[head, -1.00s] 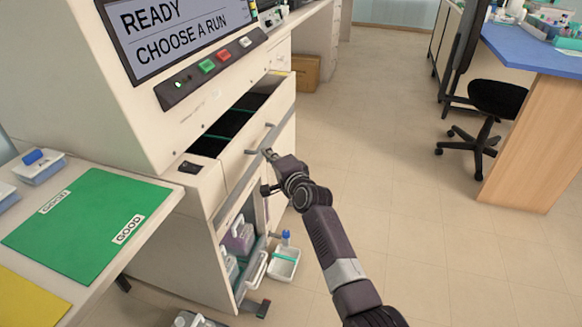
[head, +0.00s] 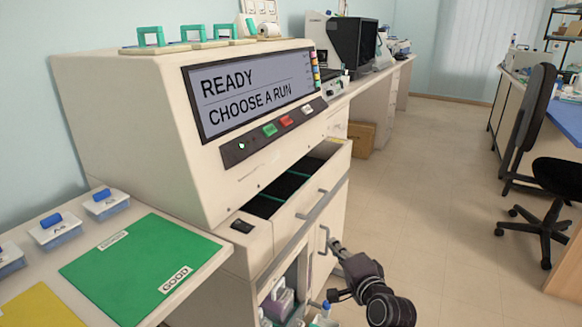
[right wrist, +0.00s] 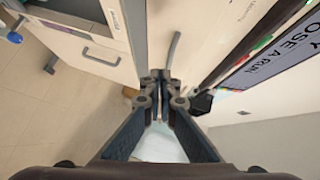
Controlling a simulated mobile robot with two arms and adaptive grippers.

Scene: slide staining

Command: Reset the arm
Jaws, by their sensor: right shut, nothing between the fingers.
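My right gripper (head: 336,245) is shut and empty. In the head view it is in front of the staining machine (head: 130,120), just right of the open drawer's handle (head: 318,207). In the right wrist view its fingertips (right wrist: 161,80) meet with nothing between them. My right arm comes in from the lower right. My left gripper is not in view.
The machine's drawer (head: 338,160) is pulled out, with dark compartments inside. Its screen (head: 250,92) reads READY, CHOOSE A RUN. A green mat (head: 130,275) lies on the left bench. Open floor (head: 430,200) lies to the right; a black chair (head: 560,180) stands there.

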